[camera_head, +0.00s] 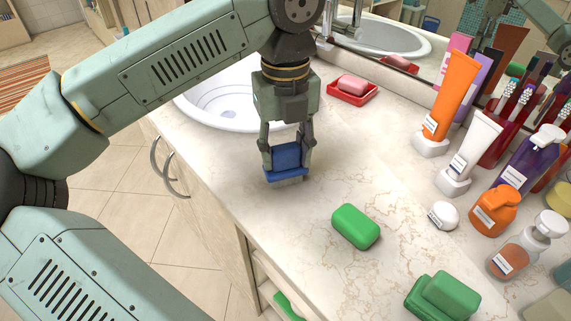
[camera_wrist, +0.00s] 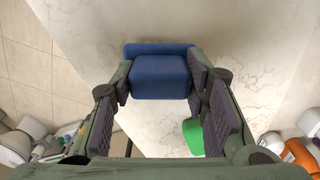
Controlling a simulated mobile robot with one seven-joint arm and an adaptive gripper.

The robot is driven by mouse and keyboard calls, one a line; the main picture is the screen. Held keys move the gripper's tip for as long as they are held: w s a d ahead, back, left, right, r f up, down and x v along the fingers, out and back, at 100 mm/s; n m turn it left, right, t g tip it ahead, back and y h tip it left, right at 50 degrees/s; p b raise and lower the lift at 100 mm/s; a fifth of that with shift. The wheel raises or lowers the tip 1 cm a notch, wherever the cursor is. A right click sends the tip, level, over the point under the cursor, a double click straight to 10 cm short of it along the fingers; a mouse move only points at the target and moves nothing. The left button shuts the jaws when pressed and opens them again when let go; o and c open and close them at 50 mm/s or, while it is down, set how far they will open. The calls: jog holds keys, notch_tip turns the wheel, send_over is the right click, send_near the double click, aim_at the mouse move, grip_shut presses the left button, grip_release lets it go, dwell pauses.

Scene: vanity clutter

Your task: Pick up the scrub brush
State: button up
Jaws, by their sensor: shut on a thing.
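The blue scrub brush (camera_head: 287,157) is between the fingers of my gripper (camera_head: 286,148) in the head view, with its pale bristles pointing down. It is over the counter to the right of the sink; I cannot tell whether the bristles touch the surface. In the wrist view, the blue brush (camera_wrist: 158,77) sits between the two dark finger pads of my gripper (camera_wrist: 159,84), which is shut on it. The sides of the brush are partly hidden by the fingers.
A green soap bar (camera_head: 356,226) lies on the counter nearby, with more green soap (camera_head: 443,296) at the front. A pink soap in a red dish (camera_head: 352,92) is behind. Tubes and bottles (camera_head: 494,209) crowd the right. The sink (camera_head: 228,100) is at left.

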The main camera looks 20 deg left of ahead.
jog(key=c, duration=0.3)
jog(key=shift+r, duration=0.15)
jog(key=shift+r, duration=0.3)
notch_tip(320, 180, up, 3)
jog(key=shift+r+p, duration=0.15)
jog(key=shift+p, duration=1)
jog(key=s+a+b, duration=0.1)
jog(key=s+a, duration=0.9)
jog(key=s, duration=0.1)
jog(key=shift+s+a+r, duration=0.4)
